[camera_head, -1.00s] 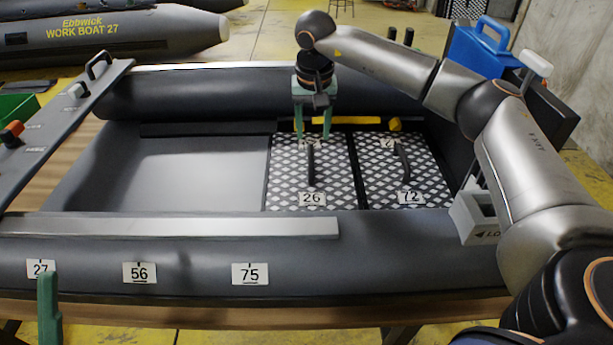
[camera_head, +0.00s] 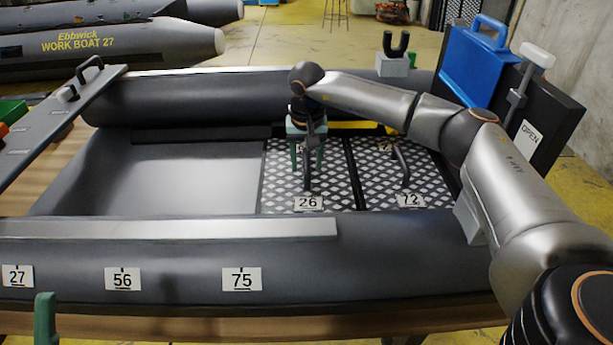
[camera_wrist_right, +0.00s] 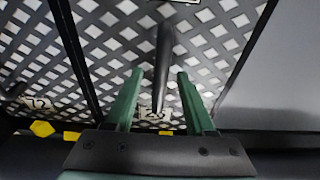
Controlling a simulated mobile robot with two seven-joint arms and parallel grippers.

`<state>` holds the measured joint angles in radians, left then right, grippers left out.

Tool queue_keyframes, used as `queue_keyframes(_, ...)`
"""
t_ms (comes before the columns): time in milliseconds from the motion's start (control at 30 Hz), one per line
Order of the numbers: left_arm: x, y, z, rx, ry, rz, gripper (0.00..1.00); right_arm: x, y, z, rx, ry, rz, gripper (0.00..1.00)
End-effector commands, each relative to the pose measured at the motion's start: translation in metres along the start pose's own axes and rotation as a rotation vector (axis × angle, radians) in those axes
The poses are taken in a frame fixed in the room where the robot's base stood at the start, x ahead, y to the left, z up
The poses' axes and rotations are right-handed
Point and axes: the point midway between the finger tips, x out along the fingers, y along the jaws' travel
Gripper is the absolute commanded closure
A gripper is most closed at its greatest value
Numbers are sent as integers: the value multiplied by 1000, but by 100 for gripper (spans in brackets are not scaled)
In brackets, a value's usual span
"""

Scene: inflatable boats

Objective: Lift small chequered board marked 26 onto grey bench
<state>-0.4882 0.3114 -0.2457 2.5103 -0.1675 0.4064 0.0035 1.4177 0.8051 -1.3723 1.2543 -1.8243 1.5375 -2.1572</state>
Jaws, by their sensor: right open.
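The small chequered board marked 26 (camera_head: 279,190) lies in the boat's floor, with a dark upright bar handle (camera_head: 307,178) on it. My right gripper (camera_head: 307,170) points down over this board. In the right wrist view its green fingers (camera_wrist_right: 160,82) are apart, one on each side of the handle; whether they touch it I cannot tell. The board also fills the middle of that view (camera_wrist_right: 215,45). A grey plank with a black handle, apparently the grey bench (camera_head: 50,122), lies across the boat's left end. One green finger of my left gripper (camera_head: 45,318) shows at the bottom left.
A similar chequered board marked 72 (camera_head: 432,185) lies right beside board 26. The boat's thick grey front tube (camera_head: 400,250) and back tube (camera_head: 180,95) border the floor. A smooth grey floor panel (camera_head: 170,180) is clear. A blue case (camera_head: 475,60) stands at the back right.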

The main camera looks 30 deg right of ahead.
Motion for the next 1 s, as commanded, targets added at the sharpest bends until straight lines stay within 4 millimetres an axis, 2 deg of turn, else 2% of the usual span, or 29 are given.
queue_keyframes(67, 0, 0, 0, 1, 1, 4, 18, 0, 0, 0, 0, 0, 0, 52)
queue_keyframes(500, 0, 1, -1, 3, 4, 6, 18, -1, 0, 0, 0, 0, 0, 100)
queue_keyframes(1000, 1, -1, -1, 2, 6, -4, 18, -1, 0, 0, 1, 0, 0, 100)
